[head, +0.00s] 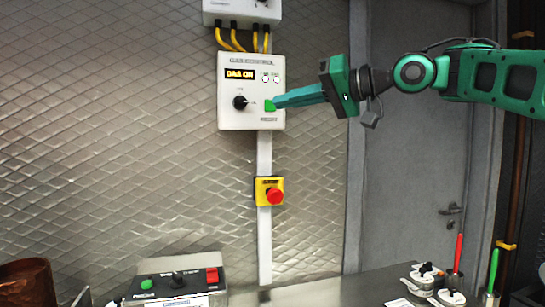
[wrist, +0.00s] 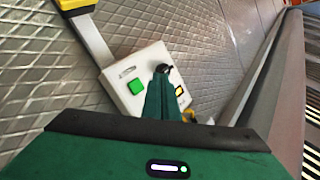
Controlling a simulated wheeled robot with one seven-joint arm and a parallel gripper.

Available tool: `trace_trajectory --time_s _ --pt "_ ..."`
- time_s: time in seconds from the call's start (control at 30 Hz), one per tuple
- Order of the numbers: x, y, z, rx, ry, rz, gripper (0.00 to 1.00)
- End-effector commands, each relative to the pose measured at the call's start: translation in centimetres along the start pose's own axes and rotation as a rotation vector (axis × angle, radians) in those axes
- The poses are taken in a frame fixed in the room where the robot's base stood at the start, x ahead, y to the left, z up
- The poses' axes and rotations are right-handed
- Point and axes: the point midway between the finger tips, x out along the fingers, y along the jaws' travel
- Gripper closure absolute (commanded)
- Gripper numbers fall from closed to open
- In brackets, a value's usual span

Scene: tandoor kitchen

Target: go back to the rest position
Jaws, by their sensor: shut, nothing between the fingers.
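My gripper (head: 277,103) is green and shut, with nothing held. In the head view it reaches in from the right, its fingertips beside the green button (head: 270,106) on the white gas control box (head: 231,112). The box's display reads "GAS ON", and a black knob (head: 240,102) sits left of the button. In the wrist view my gripper (wrist: 162,76) points at the box (wrist: 117,89). The green button (wrist: 137,87) shows left of the fingers there, and the knob is partly behind the tips. I cannot tell whether the fingertips touch the box.
A yellow box with a red emergency button (head: 274,196) is on the wall below. A counter (head: 330,288) holds a control panel (head: 165,284) and several small containers (head: 424,280). A grey door (head: 415,170) stands at right. Open space lies before the wall.

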Motion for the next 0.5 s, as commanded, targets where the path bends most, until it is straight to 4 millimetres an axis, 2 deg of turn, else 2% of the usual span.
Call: trace_trajectory --time_s 0.07,0.17,0.27,0.33,0.5 --pt "0.0 0.3 0.1 0.001 0.001 0.009 1.00" --pt "-0.3 2.1 0.5 0.006 0.004 0.065 1.00" --pt "-1.3 6.2 1.8 0.019 0.003 0.190 1.00" --pt "-2.8 9.9 3.3 0.034 -0.003 0.305 1.00" --pt "-8.3 18.4 8.2 0.091 -0.044 0.582 1.00"
